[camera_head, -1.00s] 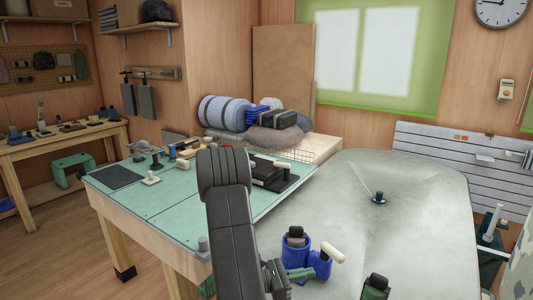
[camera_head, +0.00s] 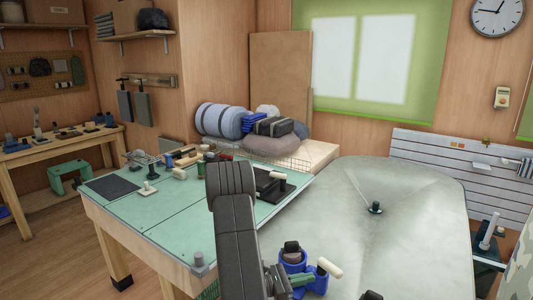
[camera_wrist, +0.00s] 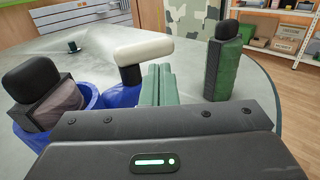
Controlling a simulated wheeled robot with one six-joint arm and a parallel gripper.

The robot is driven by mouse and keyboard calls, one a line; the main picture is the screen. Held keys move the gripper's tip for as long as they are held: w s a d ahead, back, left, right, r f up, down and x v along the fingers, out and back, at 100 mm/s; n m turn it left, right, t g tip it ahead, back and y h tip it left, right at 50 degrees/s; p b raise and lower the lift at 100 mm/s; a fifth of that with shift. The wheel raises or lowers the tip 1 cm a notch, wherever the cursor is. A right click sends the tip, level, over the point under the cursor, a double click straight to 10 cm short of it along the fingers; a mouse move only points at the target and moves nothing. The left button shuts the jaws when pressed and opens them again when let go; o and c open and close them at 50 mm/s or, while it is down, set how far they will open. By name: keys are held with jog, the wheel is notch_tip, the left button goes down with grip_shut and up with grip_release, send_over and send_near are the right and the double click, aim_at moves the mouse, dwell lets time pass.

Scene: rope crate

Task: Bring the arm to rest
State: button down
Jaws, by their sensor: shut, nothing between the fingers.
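My gripper (camera_head: 303,275) is at the bottom of the head view, at the end of my dark arm. In the wrist view its green fingers (camera_wrist: 158,85) are together with nothing between them. Just left of the fingers in that view, a cream-handled tool (camera_wrist: 143,48) stands in a blue holder (camera_wrist: 120,97). I cannot tell whether the fingers touch it. A black-topped grey item (camera_wrist: 40,90) sits in a blue holder further left. A green bottle-like item with a black cap (camera_wrist: 222,65) stands to the right, apart from the fingers.
The grey tabletop (camera_head: 400,200) is mostly clear, with a small dark-green knob-like item (camera_head: 375,208) on it. The green-topped workbench (camera_head: 150,215) lies left with several tools. Rolled bags (camera_head: 218,120) are piled behind. A slatted panel (camera_head: 450,155) stands at the right.

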jog(key=b+v, duration=0.1)
jog(key=v, duration=1)
jog(key=shift+s, duration=0.1)
